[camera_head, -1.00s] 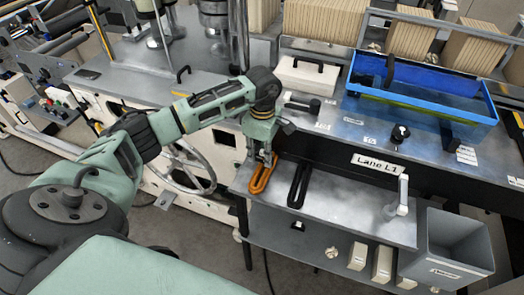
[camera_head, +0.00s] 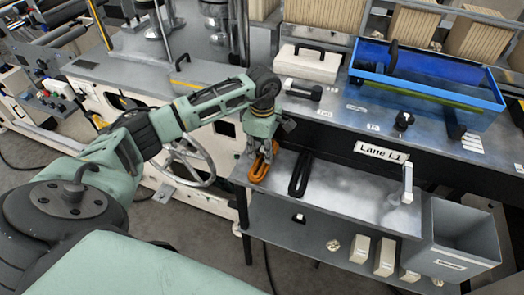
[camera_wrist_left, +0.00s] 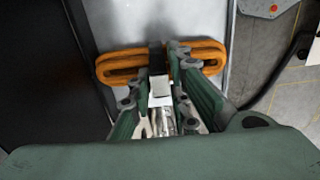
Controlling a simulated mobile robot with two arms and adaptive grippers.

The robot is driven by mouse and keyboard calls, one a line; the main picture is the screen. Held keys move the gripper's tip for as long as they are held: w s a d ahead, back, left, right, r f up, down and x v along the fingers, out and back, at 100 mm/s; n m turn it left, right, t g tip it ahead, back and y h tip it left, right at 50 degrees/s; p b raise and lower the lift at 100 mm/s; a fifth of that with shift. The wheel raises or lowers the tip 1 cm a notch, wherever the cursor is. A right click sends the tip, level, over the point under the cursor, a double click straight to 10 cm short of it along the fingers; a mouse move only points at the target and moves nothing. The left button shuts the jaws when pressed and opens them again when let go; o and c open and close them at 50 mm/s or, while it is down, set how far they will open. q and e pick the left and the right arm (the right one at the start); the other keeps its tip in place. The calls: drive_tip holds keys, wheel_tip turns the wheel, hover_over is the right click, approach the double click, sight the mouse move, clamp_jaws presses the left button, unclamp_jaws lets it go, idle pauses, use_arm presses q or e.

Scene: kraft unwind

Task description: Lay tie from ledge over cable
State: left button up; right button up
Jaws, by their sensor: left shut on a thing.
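The orange cable (camera_head: 260,170) lies as a flat oblong bundle at the left end of the metal ledge (camera_head: 345,190). It also shows in the left wrist view (camera_wrist_left: 115,68). A dark strap with a pale end piece, which looks like the tie (camera_wrist_left: 156,62), runs across the middle of the bundle. My left gripper (camera_head: 265,150) is over the cable. In the left wrist view its fingers (camera_wrist_left: 158,82) are on both sides of the strap and shut on it. Whether the strap touches the cable is unclear. My right gripper is not in view.
A black oblong bundle (camera_head: 300,177) lies right of the orange cable. A white upright post (camera_head: 407,184) stands at the ledge's right end, beside a grey bin (camera_head: 459,245). A blue tray (camera_head: 440,88) sits on the upper counter. The ledge's middle is clear.

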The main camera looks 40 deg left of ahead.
use_arm(q)
drive_tip(key=shift+s+d+f, duration=0.2)
drive_tip(key=shift+s+f, duration=0.25)
drive_tip(key=shift+f, duration=0.35)
drive_tip(key=o, duration=0.8)
drive_tip(key=shift+o, duration=0.5)
drive_tip(key=shift+w+f, duration=0.15)
drive_tip(key=shift+w, duration=0.1)
drive_tip(key=shift+a+r, duration=0.1)
drive_tip(key=shift+r, duration=0.25)
drive_tip(key=r, duration=1.2)
drive_tip(key=shift+w, duration=0.2)
